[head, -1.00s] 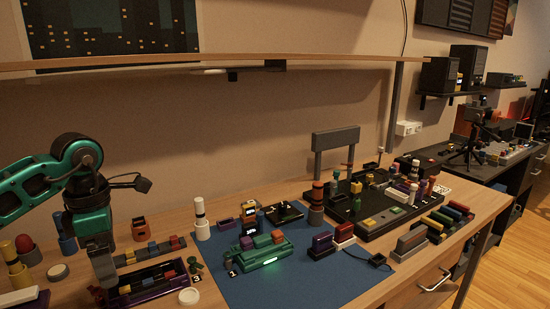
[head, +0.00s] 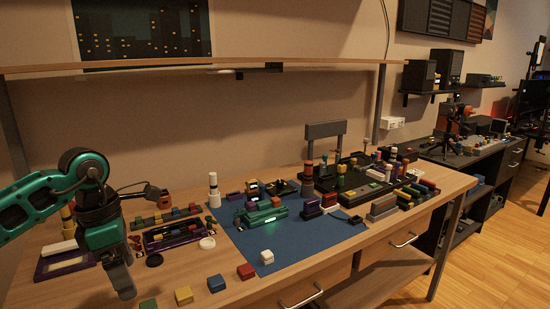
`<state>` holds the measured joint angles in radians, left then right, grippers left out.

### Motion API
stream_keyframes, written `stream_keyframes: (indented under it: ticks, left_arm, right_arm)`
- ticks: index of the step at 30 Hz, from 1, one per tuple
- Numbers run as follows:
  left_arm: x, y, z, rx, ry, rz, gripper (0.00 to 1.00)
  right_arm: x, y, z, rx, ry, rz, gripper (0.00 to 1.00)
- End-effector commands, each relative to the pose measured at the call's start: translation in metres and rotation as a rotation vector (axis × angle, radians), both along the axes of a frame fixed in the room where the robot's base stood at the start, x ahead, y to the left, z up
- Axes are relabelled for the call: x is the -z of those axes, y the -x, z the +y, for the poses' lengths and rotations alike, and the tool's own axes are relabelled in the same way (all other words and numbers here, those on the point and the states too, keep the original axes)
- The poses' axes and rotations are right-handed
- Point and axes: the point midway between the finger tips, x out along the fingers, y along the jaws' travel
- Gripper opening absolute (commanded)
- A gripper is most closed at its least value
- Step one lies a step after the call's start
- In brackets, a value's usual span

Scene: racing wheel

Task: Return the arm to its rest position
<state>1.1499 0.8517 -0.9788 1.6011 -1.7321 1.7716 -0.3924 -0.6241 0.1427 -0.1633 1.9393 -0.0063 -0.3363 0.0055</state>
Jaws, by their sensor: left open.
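My left arm comes in from the left, green and dark grey. Its left gripper (head: 120,278) points down over the front left of the wooden workbench (head: 215,265), left of a yellow block (head: 184,295). The jaws are open and I see nothing held between them. The gap between the fingers is hard to make out from this angle. My right gripper is not in view.
A purple tray (head: 172,242) of coloured blocks and a purple-framed tray (head: 62,265) stand near the arm. A blue mat (head: 325,232) bears a green device (head: 262,216). A shelf (head: 190,64) hangs above.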

Motion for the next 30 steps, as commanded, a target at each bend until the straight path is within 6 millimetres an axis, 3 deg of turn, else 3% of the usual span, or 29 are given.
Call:
stream_keyframes:
  ticks: [3, 7, 12, 15, 19, 23, 26, 30]
  left_arm:
    - [0.026, 0.013, -0.056, 0.024, 0.211, 0.042, 0.89]
    - [0.040, 0.032, -0.123, 0.003, 0.496, 0.108, 0.89]
    - [0.033, 0.062, -0.206, -0.146, 0.955, 0.259, 0.89]
    - [0.018, 0.070, -0.236, -0.315, 1.225, 0.373, 0.89]
    - [0.002, 0.066, -0.248, -0.615, 1.534, 0.541, 0.89]
    - [0.006, 0.051, -0.232, -0.998, 1.780, 0.717, 0.89]
    - [0.030, 0.042, -0.207, -1.348, 1.913, 0.852, 0.89]
    - [0.092, 0.047, -0.163, -1.902, 1.992, 1.029, 0.89]
  right_arm:
    - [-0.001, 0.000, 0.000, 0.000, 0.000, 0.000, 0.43]
    - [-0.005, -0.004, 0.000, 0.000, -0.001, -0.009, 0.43]
    - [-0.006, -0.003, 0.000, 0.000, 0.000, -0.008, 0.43]
    - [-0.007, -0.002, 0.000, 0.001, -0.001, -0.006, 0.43]
    - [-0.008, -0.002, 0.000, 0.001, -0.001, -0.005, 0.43]
    - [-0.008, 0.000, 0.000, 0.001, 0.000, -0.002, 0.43]
    - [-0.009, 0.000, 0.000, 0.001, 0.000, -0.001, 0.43]
    - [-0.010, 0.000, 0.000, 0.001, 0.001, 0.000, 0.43]
